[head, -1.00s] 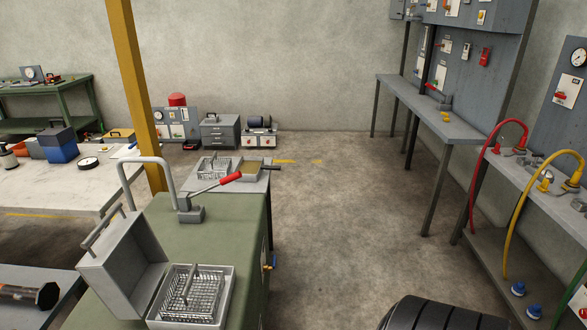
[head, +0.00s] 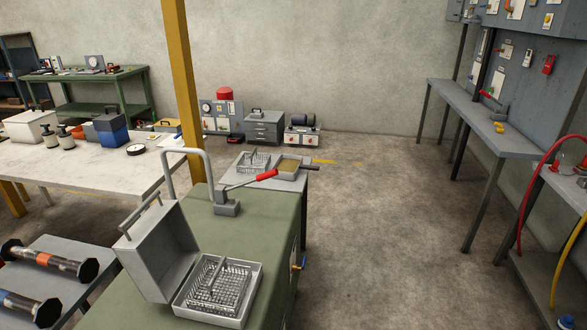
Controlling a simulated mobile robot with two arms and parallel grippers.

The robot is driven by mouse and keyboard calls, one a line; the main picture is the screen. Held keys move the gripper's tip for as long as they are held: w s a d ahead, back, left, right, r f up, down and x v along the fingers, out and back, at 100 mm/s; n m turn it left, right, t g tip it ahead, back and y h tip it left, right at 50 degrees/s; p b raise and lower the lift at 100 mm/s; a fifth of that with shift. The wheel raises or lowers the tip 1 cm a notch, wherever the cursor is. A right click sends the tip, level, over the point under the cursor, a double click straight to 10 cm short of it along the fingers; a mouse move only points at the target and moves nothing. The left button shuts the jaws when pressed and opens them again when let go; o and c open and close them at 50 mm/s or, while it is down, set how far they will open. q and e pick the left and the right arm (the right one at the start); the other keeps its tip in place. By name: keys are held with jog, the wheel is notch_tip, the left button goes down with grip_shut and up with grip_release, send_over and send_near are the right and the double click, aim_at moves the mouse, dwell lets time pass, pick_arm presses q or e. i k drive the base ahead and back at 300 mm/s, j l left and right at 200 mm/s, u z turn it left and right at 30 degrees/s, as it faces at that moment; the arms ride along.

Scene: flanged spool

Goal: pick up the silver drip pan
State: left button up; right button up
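Neither of my grippers is in view. I cannot say for sure which thing is the silver drip pan. A shallow grey pan (head: 289,171) with a tan inside sits on the small grey table beyond the green bench, with a dark handle at its right. Beside it on the left is a tray with a wire basket (head: 254,160). A light grey open box (head: 218,290) with a wire basket in it and a raised lid stands on the near end of the green bench.
A green bench (head: 238,243) with a red-handled lever tool (head: 240,190) runs ahead. A yellow post (head: 184,85) rises at its left. Flanged spools (head: 46,259) lie on a grey table at lower left. A white-topped table (head: 80,172) stands left. The floor (head: 390,240) to the right is clear.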

aim_at(288, 166)
jog(key=i+l, duration=0.2)
jog(key=l, duration=0.25)
jog(key=i+l+u, duration=0.1)
jog(key=i+l, duration=0.5)
jog(key=i+l+u, duration=0.1)
jog(key=i+l, duration=1.05)
jog(key=l, duration=0.2)
jog(key=j+u, duration=0.05)
